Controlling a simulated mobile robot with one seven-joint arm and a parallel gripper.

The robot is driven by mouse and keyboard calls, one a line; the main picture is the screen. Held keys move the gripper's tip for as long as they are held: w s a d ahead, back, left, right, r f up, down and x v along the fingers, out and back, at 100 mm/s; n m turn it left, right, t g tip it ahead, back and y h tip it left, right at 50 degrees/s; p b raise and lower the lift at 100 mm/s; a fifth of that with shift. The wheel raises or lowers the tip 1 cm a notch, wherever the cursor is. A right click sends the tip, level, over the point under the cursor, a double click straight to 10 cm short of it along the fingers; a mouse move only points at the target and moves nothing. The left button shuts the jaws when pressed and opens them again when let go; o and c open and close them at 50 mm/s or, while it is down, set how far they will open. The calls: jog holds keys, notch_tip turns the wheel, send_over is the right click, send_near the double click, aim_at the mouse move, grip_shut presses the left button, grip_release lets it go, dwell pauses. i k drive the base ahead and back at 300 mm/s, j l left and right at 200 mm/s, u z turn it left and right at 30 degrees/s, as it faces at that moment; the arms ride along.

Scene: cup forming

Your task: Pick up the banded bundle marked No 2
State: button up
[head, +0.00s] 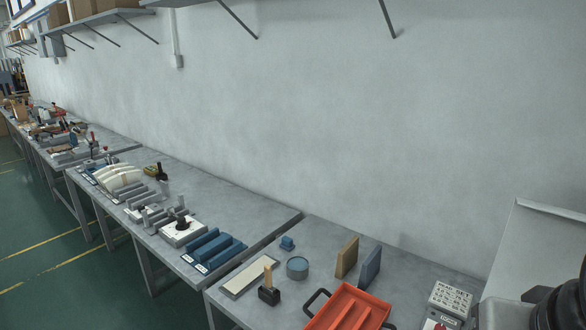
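No bundle with a readable No 2 mark can be made out; the labels are too small to read. Several pale curved pieces (120,177) stand side by side at the far end of the middle bench, with small label plates near their front ends. I cannot tell whether they are banded. My gripper is not in view; a dark rounded part at the lower right edge may belong to my arm.
An orange-red tray (374,304) with black handles sits on the near bench (318,240), beside a round blue-topped tin (297,267), a wooden-handled tool (268,289) and two upright boards (347,257). A wall runs behind the benches. Green floor (110,285) is open at left.

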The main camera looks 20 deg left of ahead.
aim_at(123, 178)
jog(key=u, duration=1.9)
jog(key=i+j+u, duration=0.1)
jog(key=i+u, duration=0.35)
jog(key=i, duration=2.35)
jog(key=i+j+z, duration=0.1)
jog(key=i+z, duration=0.15)
jog(key=i, duration=0.2)
jog(key=i+j+z, duration=0.25)
jog(key=i, duration=0.2)
jog(key=i+j+z, duration=0.25)
jog(key=i, duration=0.2)
jog(key=i+j+z, duration=0.2)
jog(key=z, duration=0.2)
jog(key=i+j+z, duration=0.25)
jog(key=z, duration=0.2)
jog(key=i+j+z, duration=0.2)
jog(key=j+z, duration=0.2)
jog(key=i+j+z, duration=0.15)
jog(key=j+z, duration=0.3)
jog(key=i+j+z, duration=0.1)
jog(key=j+z, duration=0.6)
jog(key=k+j+z, duration=0.1)
jog(key=j+z, duration=0.2)
jog(key=j, duration=0.15)
